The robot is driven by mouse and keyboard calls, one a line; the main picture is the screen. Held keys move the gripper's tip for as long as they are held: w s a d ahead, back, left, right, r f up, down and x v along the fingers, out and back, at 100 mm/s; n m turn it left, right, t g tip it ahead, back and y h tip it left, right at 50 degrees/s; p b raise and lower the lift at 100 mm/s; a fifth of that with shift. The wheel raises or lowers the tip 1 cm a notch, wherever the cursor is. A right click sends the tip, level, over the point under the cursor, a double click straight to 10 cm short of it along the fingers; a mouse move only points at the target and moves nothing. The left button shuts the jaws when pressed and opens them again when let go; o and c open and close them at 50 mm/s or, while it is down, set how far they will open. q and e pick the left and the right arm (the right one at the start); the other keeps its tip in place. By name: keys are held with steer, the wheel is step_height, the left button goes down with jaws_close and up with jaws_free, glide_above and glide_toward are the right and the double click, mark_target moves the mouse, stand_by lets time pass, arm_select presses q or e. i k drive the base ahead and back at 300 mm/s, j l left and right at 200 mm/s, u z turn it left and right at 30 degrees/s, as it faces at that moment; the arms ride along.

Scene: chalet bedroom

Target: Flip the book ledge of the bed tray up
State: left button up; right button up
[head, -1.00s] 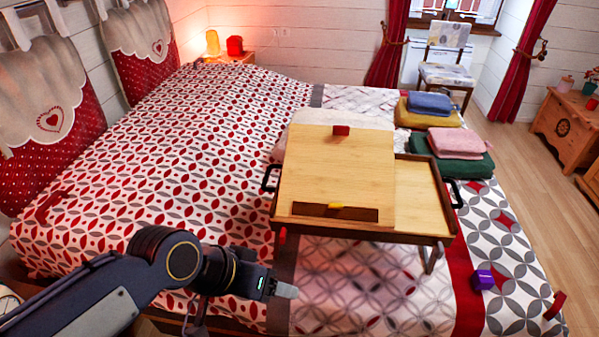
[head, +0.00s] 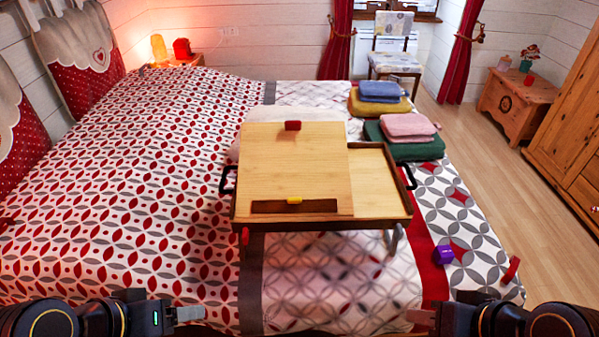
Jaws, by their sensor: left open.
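The bed tray (head: 223,210) stands on its legs on the bed, with a light wooden panel (head: 290,165) on its left and middle part. The book ledge (head: 320,206) is a dark brown strip along the panel's near edge, with a yellow tab (head: 294,201) at its middle. The ledge looks to lie flat against the panel. My left gripper (head: 190,314) is open and empty at the bottom edge, in front of the tray and to its left.
A red block (head: 292,125) sits at the panel's far edge. Folded towels (head: 408,128) lie beyond the tray to the right. A purple cube (head: 444,254) and a red piece (head: 511,268) lie near the bed's right edge. The bedspread before the tray is clear.

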mark_target(293, 205)
steer(key=i+u, duration=0.15)
steer(key=u, duration=0.2)
steer(key=i+u, duration=0.15)
steer(key=u, duration=0.25)
steer(key=i+l+u, duration=0.15)
steer(key=u, duration=0.2)
